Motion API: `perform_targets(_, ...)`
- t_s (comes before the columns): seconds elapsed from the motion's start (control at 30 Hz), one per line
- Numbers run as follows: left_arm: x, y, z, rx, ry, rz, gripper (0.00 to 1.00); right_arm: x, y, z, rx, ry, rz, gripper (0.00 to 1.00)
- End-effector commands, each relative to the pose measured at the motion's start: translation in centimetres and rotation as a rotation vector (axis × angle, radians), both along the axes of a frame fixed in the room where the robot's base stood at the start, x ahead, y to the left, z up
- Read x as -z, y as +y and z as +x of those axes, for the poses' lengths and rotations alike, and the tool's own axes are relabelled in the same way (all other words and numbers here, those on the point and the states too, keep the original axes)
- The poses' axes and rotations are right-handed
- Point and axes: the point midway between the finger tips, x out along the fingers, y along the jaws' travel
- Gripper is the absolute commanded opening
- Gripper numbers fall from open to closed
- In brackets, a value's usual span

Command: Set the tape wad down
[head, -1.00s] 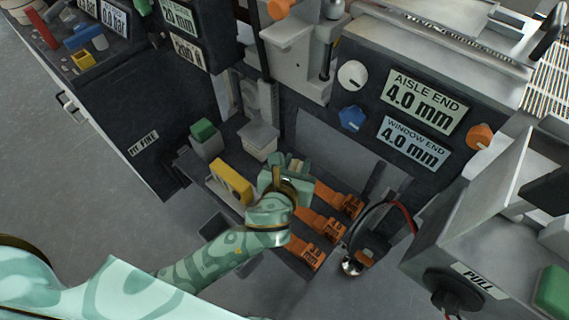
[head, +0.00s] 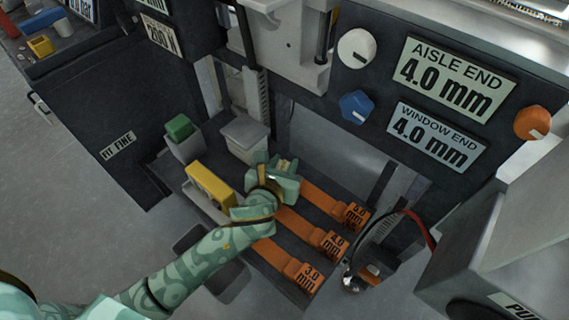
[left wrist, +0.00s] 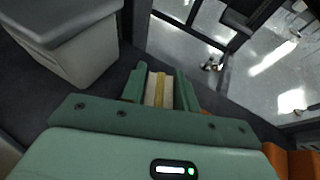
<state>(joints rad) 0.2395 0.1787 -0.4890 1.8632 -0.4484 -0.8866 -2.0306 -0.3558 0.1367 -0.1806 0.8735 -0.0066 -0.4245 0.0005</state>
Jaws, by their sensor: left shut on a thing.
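My left gripper (head: 279,176) is over the dark shelf of the machine, between the grey-white block and the orange gauges. In the left wrist view its green fingers (left wrist: 159,88) are shut on a small cream and tan thing, which I take to be the tape wad (left wrist: 158,92). The fingers hide its sides, and in the head view the hand hides it. I cannot tell whether it touches the shelf. My right gripper is not in view.
Orange gauges marked 3.0, 4.0 (head: 330,242) and 5.0 mm lie right of the hand. A yellow block (head: 211,186), a green-topped grey box (head: 183,138) and a grey-white block (head: 244,136) stand left and behind. A cable (head: 372,235) loops at right.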

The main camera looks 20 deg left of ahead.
Motion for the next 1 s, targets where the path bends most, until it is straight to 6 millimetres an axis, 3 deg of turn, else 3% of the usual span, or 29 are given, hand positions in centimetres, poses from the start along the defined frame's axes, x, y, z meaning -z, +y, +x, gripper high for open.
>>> perform_targets(0.13,0.1,0.0,0.0,0.0,-0.001,0.001,0.09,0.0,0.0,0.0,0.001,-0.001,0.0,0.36)
perform_targets(0.17,0.2,0.0,0.0,0.001,-0.001,0.002,0.33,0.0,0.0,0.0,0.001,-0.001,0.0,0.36)
perform_targets(0.23,0.1,0.0,0.0,0.0,-0.001,0.001,0.52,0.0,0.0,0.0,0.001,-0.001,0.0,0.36)
perform_targets(0.57,-0.2,0.0,0.0,0.0,-0.002,-0.001,0.52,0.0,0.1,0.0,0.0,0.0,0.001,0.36)
perform_targets(0.67,-1.0,0.0,-1.2,0.001,-0.004,0.002,0.52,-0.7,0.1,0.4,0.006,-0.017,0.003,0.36)
perform_targets(1.0,-4.2,-0.3,-8.3,0.0,-0.005,0.001,0.52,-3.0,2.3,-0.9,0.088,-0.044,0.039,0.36)
